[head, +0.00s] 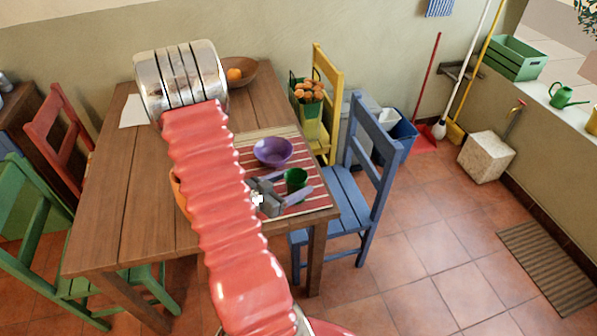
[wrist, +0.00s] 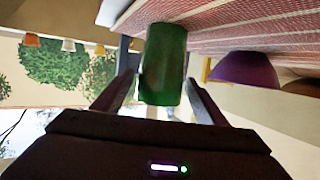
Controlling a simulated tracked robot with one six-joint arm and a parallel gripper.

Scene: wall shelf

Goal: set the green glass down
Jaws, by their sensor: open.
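The green glass (head: 296,177) stands on the red striped placemat (head: 318,202) near the front right corner of the wooden table. My gripper (head: 296,183) reaches in low from the left, one finger on each side of the glass. In the wrist view, which looks upside down, the green glass (wrist: 164,62) is between the spread fingers of my gripper (wrist: 162,79). Its base end meets the striped placemat (wrist: 225,35) at the top of that picture. A gap shows beside the fingers, so they look open.
A purple bowl (head: 273,151) sits on the placemat just behind the glass. A brown bowl (head: 238,74) with an orange fruit is at the table's back. A blue chair (head: 352,190) stands close to the right edge. The table's left part (head: 120,190) is clear.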

